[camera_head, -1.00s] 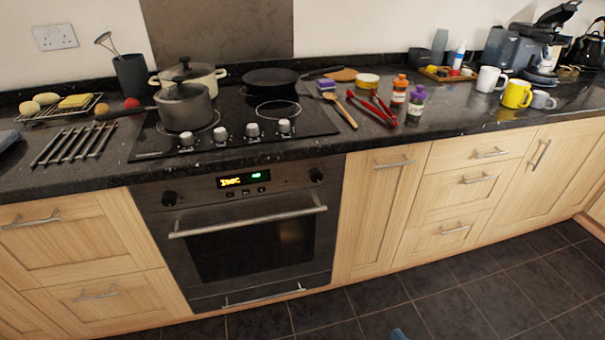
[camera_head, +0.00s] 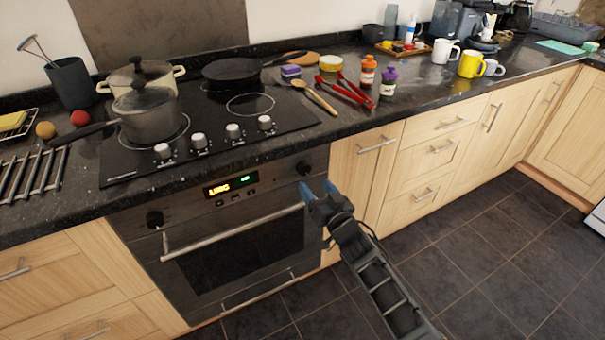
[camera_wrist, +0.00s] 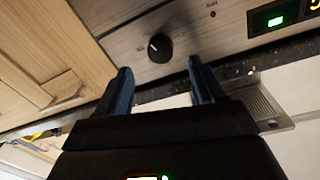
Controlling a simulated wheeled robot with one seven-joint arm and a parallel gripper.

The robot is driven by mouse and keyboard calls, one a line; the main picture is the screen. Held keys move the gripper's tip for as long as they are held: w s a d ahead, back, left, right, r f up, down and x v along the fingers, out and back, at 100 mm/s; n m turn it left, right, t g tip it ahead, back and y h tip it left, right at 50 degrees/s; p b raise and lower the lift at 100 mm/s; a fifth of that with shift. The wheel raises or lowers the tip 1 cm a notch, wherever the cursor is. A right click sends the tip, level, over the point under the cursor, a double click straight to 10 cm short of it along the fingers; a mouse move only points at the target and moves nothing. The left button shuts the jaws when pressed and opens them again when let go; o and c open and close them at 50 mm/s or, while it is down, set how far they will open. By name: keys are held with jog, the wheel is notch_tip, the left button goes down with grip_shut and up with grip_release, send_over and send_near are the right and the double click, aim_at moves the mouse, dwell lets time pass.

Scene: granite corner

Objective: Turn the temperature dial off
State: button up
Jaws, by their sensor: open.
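The oven front has two black dials on its panel, a right dial (camera_head: 304,168) and a left dial (camera_head: 155,219). I cannot read which one is marked for temperature. My gripper (camera_head: 318,191) is open and empty, just below and in front of the right dial. In the wrist view, which is upside down, this dial (camera_wrist: 160,47) lies beyond the gap between the blue fingertips (camera_wrist: 160,88), apart from them. A white pointer mark shows near the dial's left edge there. Small print surrounds it, too blurred to read.
The lit oven display (camera_head: 231,186) sits between the dials. The oven handle (camera_head: 235,232) runs below the panel, close to my gripper. Hob knobs (camera_head: 233,131), pots (camera_head: 148,115) and red tongs (camera_head: 345,92) are on the counter above. The floor at right is free.

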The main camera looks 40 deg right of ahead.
aim_at(305, 172)
jog(key=b+x, duration=0.1)
jog(key=x, duration=0.5)
jog(key=shift+w+b, duration=0.35)
jog(key=shift+w, duration=0.05)
jog(key=shift+c, duration=0.2)
jog(key=c, duration=1)
